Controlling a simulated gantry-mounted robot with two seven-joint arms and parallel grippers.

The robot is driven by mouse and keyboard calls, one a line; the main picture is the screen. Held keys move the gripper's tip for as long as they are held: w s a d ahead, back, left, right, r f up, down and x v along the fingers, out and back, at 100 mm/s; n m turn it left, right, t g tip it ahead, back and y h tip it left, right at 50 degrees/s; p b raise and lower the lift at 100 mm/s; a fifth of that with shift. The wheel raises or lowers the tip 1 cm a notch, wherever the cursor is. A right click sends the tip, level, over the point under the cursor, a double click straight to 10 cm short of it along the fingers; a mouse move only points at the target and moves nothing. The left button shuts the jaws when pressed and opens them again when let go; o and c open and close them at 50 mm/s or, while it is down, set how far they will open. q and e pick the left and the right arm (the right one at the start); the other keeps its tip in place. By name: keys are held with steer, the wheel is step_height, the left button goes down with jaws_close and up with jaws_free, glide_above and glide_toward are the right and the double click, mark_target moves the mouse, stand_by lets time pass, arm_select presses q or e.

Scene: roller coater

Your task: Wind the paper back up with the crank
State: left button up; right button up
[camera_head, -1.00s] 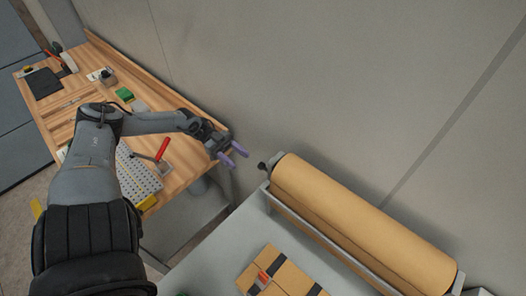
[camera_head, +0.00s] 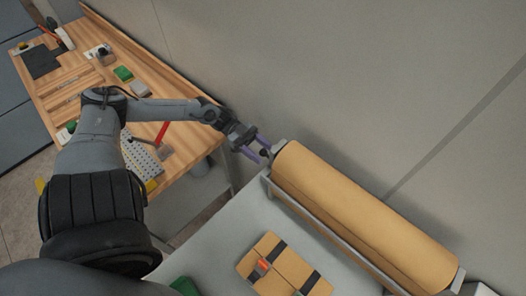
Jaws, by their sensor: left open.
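A large roll of brown paper (camera_head: 365,215) lies in a grey holder along the wall, at the right end of the grey table. The dark crank knob (camera_head: 265,154) is at the roll's near-left end, partly hidden by my fingers. My left gripper (camera_head: 263,149) is open, with its two purple fingers on either side of the knob or just above it. I cannot tell whether they touch it. My right gripper is not in view. How much paper hangs off the roll is hard to tell.
The grey table (camera_head: 222,232) holds a brown box with black straps (camera_head: 290,275), a red-orange item on it (camera_head: 262,265) and a green item (camera_head: 183,286). A wooden workbench (camera_head: 185,150) with tools stands at the left. The grey wall runs close behind the roll.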

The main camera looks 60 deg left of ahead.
arm_select(q)
steer(key=shift+w+d, duration=0.25)
steer(key=shift+d, duration=0.2)
jaws_close()
steer(key=shift+s+d+r+n+p, duration=0.1)
steer(key=shift+s+r+n+p, duration=0.25)
steer(key=shift+n+p, duration=0.6)
steer(key=s+d+r+n+p, duration=0.1)
steer(key=s+r+n+p, duration=0.3)
steer(key=n+p, duration=0.9)
steer(key=shift+d+r+n, duration=0.25)
steer(key=shift+n, duration=0.4)
